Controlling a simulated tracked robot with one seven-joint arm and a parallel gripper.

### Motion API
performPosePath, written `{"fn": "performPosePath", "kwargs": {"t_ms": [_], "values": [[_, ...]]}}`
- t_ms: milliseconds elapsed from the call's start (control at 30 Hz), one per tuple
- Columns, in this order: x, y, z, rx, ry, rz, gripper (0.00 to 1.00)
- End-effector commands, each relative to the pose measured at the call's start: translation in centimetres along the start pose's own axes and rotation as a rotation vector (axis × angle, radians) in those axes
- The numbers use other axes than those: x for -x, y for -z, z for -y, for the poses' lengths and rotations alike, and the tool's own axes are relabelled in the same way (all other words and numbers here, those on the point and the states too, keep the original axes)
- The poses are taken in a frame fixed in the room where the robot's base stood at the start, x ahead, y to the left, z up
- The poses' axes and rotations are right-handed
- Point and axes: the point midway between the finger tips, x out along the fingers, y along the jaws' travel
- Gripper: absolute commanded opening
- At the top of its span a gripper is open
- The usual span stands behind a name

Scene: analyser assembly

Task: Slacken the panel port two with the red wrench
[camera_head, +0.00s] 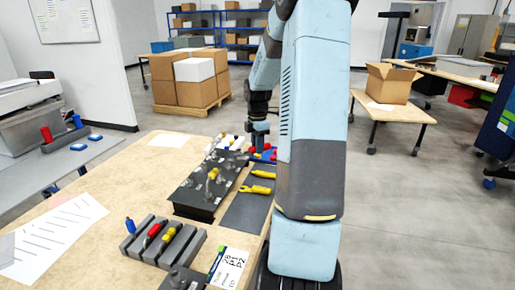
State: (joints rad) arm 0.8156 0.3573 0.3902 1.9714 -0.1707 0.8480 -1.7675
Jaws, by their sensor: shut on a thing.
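My gripper (259,140) is at the far end of the dark tool mat (243,212), pointing down, small in this view. It is shut on what appears to be the red wrench (271,153); only small red parts show around the fingers, next to some blue. The dark panel (197,197) lies to the left of the mat, with several metal and coloured ports on top. Which is port two cannot be read from here. My gripper is beyond the panel's far right side and looks apart from it.
Two yellow tools (257,189) lie on the mat. A grey rack (181,246) with blue, red and yellow pieces stands at the table's front, beside a labelled card (229,268). My arm hides the table's right side.

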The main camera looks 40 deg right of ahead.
Motion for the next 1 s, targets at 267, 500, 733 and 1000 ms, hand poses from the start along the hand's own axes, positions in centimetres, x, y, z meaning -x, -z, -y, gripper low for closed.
{"fn": "performPosePath", "kwargs": {"t_ms": [267,500,733,1000], "values": [[-0.5,0.4,0.6,-0.061,0.001,0.001,0.00],[-2.6,2.1,2.9,-0.315,0.002,0.004,0.00],[-4.5,3.9,5.5,-0.588,-0.001,0.005,0.00],[-5.9,5.4,7.5,-0.794,-0.005,0.003,0.00]]}}
